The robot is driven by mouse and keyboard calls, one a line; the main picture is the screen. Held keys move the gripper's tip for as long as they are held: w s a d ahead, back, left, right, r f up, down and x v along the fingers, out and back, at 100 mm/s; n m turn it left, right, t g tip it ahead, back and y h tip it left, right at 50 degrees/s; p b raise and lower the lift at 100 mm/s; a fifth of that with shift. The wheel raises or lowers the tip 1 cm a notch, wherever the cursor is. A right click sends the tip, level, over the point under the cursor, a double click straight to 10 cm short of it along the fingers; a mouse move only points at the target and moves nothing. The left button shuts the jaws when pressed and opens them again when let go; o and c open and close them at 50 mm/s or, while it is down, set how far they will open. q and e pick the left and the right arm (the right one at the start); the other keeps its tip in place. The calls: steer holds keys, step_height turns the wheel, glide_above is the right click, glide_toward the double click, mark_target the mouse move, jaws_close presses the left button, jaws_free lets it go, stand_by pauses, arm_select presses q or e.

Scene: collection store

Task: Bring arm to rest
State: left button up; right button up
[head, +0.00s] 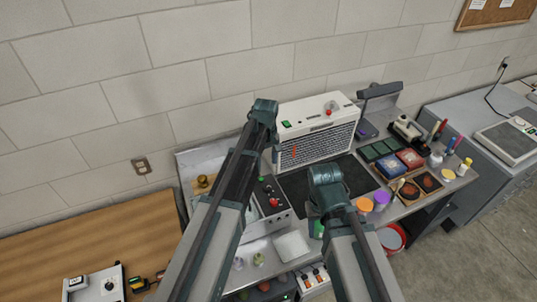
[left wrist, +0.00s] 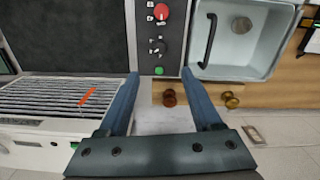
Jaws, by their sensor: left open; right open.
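My left arm reaches up from the bottom of the head view, and its teal end with the left gripper (head: 264,112) is in front of the wall, above the back of the workbench. In the left wrist view the left gripper (left wrist: 162,75) has its two blue fingers wide apart with nothing between them. Beyond the fingertips is the dark control box (left wrist: 145,40). My right arm comes in from the bottom, and its teal end with the right gripper (head: 327,188) is over the dark mat (head: 300,188). Its fingers are hard to make out; nothing held is visible.
A white grilled unit (head: 318,120) stands at the bench's back. Coloured boxes (head: 390,167), jars and small tubs crowd the right. A pale tray (left wrist: 240,70) lies beside the control box. A wooden table (head: 80,240) is at left, a grey cabinet (head: 460,195) at right.

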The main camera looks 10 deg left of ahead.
arm_select(q)
steer(key=s+d+f+m+b, duration=0.2)
steer(key=s+f+m+b, duration=0.2)
steer(key=s+f+b, duration=0.3)
steer(key=s+d+f+m+b, duration=0.3)
steer(key=s+f+m+b, duration=0.1)
steer(key=s+f+b, duration=0.3)
steer(key=s+d+f+m+y+b, duration=0.1)
steer(key=s+d+f+m+b, duration=0.2)
steer(key=s+f+b, duration=0.3)
steer(key=shift+s+d+f+m+b, duration=0.1)
steer(key=shift+s+f+m+b, duration=0.15)
steer(key=shift+s, duration=0.6)
steer(key=shift+s+d+f+m+b, duration=0.15)
steer(key=shift+s+m+b, duration=0.1)
steer(key=shift+s, duration=0.55)
steer(key=shift+a, duration=0.1)
